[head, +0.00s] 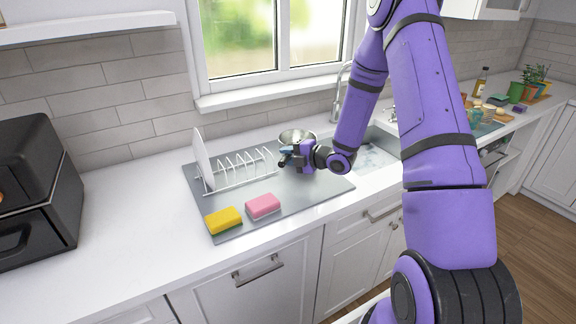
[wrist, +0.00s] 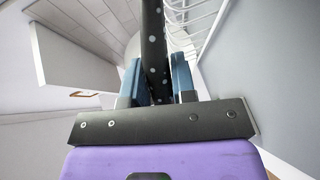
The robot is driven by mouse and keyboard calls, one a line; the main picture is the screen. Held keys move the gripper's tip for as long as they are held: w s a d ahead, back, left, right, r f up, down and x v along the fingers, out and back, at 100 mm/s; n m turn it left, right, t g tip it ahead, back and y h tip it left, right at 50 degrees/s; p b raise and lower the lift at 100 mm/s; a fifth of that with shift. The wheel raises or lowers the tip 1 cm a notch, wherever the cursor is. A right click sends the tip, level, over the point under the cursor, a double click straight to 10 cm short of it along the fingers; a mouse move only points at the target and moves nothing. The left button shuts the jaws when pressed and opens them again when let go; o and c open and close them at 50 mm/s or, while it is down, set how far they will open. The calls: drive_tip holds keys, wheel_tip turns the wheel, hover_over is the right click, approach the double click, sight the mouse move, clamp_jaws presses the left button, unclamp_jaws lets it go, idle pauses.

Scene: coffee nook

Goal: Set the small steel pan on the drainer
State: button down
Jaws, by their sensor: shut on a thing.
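The small steel pan (head: 297,135) shows its round bowl just behind my gripper (head: 287,157) in the head view, near the back right of the drainer's grey mat (head: 300,187). My gripper is shut on the pan's dark, speckled handle (wrist: 154,40), which stands between the blue fingers in the wrist view. The handle is mostly hidden in the head view. I cannot tell whether the pan touches the mat. The drainer's white wire rack (head: 240,183) is left of my gripper; its wires also show at the top of the wrist view (wrist: 196,22).
A white plate (head: 203,160) stands at the rack's left end. A yellow sponge (head: 224,220) and a pink sponge (head: 263,206) lie on the mat's front part. The sink (head: 372,157) and tap (head: 340,92) are to the right.

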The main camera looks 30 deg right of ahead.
drive_tip(key=shift+s+f, duration=0.1)
drive_tip(key=shift+f, duration=1.8)
drive_tip(key=c, duration=0.9)
unclamp_jaws()
drive_tip(key=shift+c, duration=0.2)
drive_tip(key=shift+r, duration=0.1)
